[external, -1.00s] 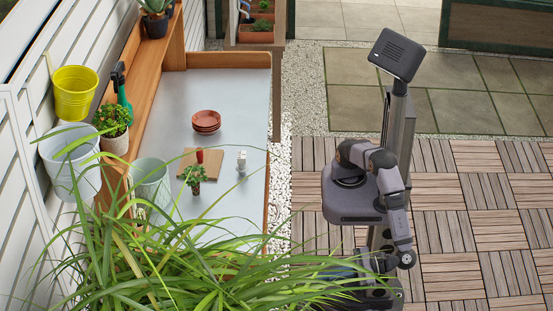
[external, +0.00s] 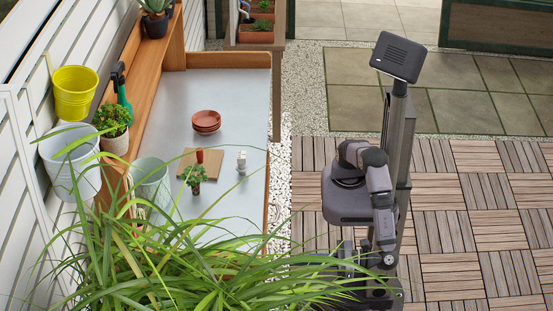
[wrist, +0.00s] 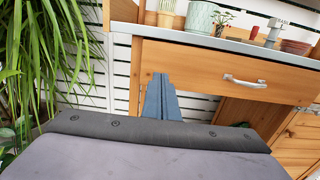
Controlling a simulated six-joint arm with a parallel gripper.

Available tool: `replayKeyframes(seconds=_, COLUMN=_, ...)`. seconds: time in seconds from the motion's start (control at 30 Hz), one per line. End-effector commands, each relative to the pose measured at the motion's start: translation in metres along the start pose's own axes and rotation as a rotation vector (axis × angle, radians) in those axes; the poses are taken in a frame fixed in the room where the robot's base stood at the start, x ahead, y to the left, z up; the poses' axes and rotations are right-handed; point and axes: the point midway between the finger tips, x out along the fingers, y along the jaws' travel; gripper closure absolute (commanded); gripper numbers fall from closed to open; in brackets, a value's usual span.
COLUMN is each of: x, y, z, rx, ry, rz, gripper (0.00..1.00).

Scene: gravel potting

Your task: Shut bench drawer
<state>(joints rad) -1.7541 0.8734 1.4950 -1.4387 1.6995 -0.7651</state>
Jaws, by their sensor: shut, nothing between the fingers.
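The wooden bench drawer (wrist: 215,68) shows in the wrist view, below the grey bench top, with a metal bar handle (wrist: 244,82) on its front. I cannot tell how far out the drawer stands. In the external view the drawer front is out of sight, on the bench side hidden by the top and the leaves. My gripper (wrist: 160,76) shows as two blue-grey fingers side by side, shut and empty. They appear left of the handle and apart from it. In the external view my gripper (external: 388,260) hangs low in front of my column, well right of the bench.
The bench top (external: 235,95) holds red saucers (external: 206,121), a wooden board (external: 212,165), a small plant (external: 194,176) and a pale bucket (external: 151,183). A leafy plant (external: 215,275) covers the near bench end. Paved floor (external: 460,235) is free at right.

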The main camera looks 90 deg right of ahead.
Motion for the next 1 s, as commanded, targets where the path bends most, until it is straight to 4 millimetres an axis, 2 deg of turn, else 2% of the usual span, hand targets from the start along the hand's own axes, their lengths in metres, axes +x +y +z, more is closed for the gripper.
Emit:
replayKeyframes(seconds=0.03, x=0.011, y=-0.001, z=0.0, rx=0.0, ry=0.0, rz=-0.003, gripper=1.0)
replayKeyframes(seconds=0.2, x=0.041, y=-0.001, z=0.0, rx=0.001, ry=0.0, rz=-0.003, gripper=1.0)
replayKeyframes(seconds=0.4, x=0.068, y=0.0, z=0.0, rx=0.001, ry=0.0, rz=-0.001, gripper=1.0)
replayKeyframes(seconds=0.6, x=0.081, y=0.0, z=0.0, rx=0.001, ry=0.001, rz=0.0, gripper=1.0)
replayKeyframes(seconds=1.0, x=0.083, y=0.0, z=0.0, rx=0.0, ry=0.001, rz=0.001, gripper=1.0)
